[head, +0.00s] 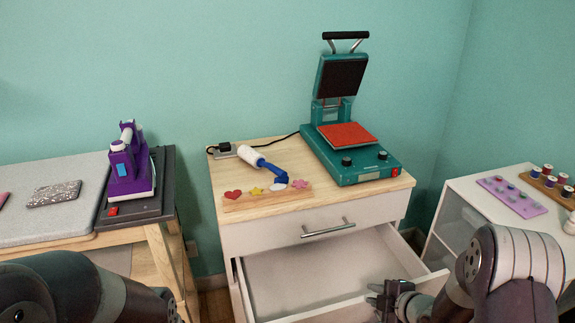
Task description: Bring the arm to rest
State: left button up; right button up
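My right arm comes in from the lower right. Its dark gripper (384,299) is in front of the open drawer (330,270), near the right part of the drawer's front edge. Its fingers are small and dark, and I cannot tell whether they are open or shut. I see nothing held in it, and whether it touches the drawer is unclear. My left arm (75,290) shows only as dark links at the lower left; its gripper is out of view.
A wooden-topped cabinet (240,180) holds a teal heat press (350,170), raised open, a blue-and-white roller (255,158) and a board with colored shapes (262,198). Left is a table with a purple iron (128,170); right, a white shelf (462,195) with thread spools.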

jog(key=s+a+r+m+g+h, duration=0.2)
jog(key=s+r+m+g, duration=0.2)
jog(key=s+m, duration=0.55)
jog(key=s+a+r+m+g+h, duration=0.1)
jog(key=s+r+m+g+h, duration=0.25)
jog(key=s+m, duration=0.6)
pick_arm(q)
notch_tip(320, 180, up, 23)
jog(key=w+p, duration=0.1)
jog(key=p, duration=2.1)
jog(key=shift+m+p, duration=0.3)
pick_arm(e)
notch_tip(320, 180, up, 22)
jog(key=shift+s+g+y, duration=0.25)
jog(key=shift+g+y, duration=0.1)
jog(key=shift+y, duration=0.1)
